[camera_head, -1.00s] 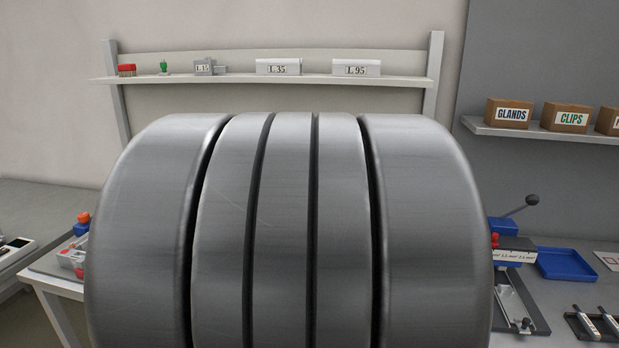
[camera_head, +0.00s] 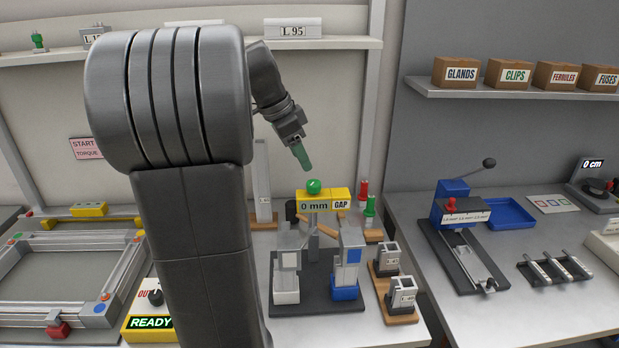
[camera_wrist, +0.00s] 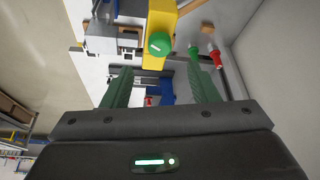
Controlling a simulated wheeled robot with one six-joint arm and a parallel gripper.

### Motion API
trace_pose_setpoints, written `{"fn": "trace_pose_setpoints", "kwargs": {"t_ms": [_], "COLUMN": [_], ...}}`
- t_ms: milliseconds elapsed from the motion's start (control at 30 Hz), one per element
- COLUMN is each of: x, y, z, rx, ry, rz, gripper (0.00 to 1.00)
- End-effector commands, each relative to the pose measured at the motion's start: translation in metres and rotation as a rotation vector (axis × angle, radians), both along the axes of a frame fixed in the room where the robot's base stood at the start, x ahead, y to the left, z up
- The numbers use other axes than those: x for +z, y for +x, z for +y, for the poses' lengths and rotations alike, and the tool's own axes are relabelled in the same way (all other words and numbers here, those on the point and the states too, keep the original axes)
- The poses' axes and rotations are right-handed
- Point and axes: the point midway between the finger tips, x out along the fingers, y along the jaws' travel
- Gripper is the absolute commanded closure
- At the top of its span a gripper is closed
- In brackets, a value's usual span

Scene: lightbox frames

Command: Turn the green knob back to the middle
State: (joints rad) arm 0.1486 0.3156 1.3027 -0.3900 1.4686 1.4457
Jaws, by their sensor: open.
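The green knob (camera_head: 313,187) sits on top of the yellow gap gauge housing (camera_head: 338,194), whose display reads "0 mm" beside a "GAP" label. In the wrist view the round green knob (camera_wrist: 159,43) carries a pale pointer line, tilted. My gripper (camera_head: 303,158) hangs above and slightly left of the knob, with green fingers pointing down. In the wrist view my gripper's two green fingers (camera_wrist: 160,78) are spread apart and empty, and the knob shows beyond their tips, not between them.
Below the housing stand two grey-and-blue blocks on a dark base (camera_head: 318,302). Red (camera_head: 363,190) and green (camera_head: 370,207) upright pieces stand close to its right.

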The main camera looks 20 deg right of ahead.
Motion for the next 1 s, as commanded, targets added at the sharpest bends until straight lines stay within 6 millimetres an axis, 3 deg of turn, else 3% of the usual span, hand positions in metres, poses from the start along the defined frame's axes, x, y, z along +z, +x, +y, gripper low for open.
{"fn": "trace_pose_setpoints", "kwargs": {"t_ms": [200,400,800,1000], "x": [-0.042,-0.065,-0.072,-0.072], "y": [-0.001,0.0,0.0,0.0], "z": [-0.018,-0.027,-0.03,-0.03], "rx": [-0.002,0.001,0.001,0.001], "ry": [0.001,0.0,0.0,0.0], "rz": [0.004,0.0,-0.001,-0.001], "gripper": [0.46,0.46,0.46,0.83]}}
